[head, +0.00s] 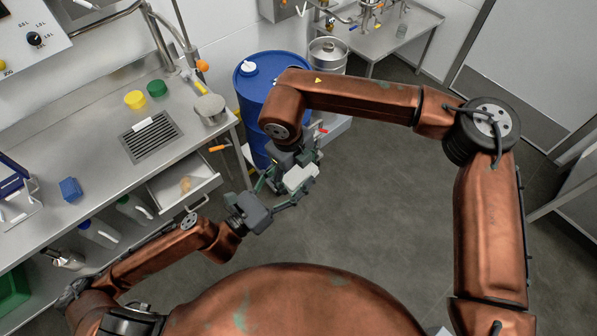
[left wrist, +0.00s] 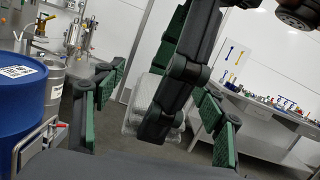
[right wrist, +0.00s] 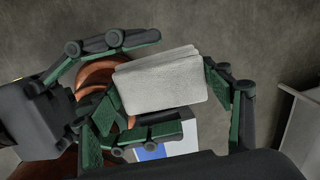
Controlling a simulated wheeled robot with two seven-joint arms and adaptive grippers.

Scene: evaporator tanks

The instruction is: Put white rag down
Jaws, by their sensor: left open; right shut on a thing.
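The white rag (head: 299,178) is a folded, pale, flat pad held in the air over the floor, near the open drawer. My right gripper (head: 292,172) is shut on it; in the right wrist view the rag (right wrist: 160,82) sits between its green-padded fingers. My left gripper (head: 275,196) is open, its fingers close to the rag and to the right gripper. In the left wrist view a finger of the right gripper (left wrist: 180,75) stands between the left fingers. I cannot tell whether the left fingers touch the rag.
A steel counter (head: 95,150) stands at left with yellow (head: 135,99) and green (head: 157,88) lids. Its open drawer (head: 205,183) holds a small tan object. A blue drum (head: 252,90) and a steel can (head: 328,55) stand behind the grippers. The grey floor (head: 380,200) at right is clear.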

